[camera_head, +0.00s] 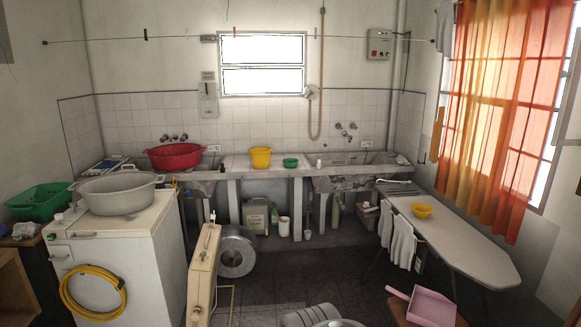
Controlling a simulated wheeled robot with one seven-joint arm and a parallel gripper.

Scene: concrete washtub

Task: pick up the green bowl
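The green bowl (290,163) is small and sits upright on the pale counter (240,173) along the back wall. It stands just right of a yellow bucket (260,157) and left of the right-hand sink. Nothing hides the bowl from this view. My gripper is not in view. Grey rounded parts at the bottom middle edge look like part of my arm, well away from the bowl.
A washing machine (118,255) with a grey tub (118,195) stands at left. A cream upright object (204,270) stands centre-left on the floor. Dark floor between is fairly clear.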

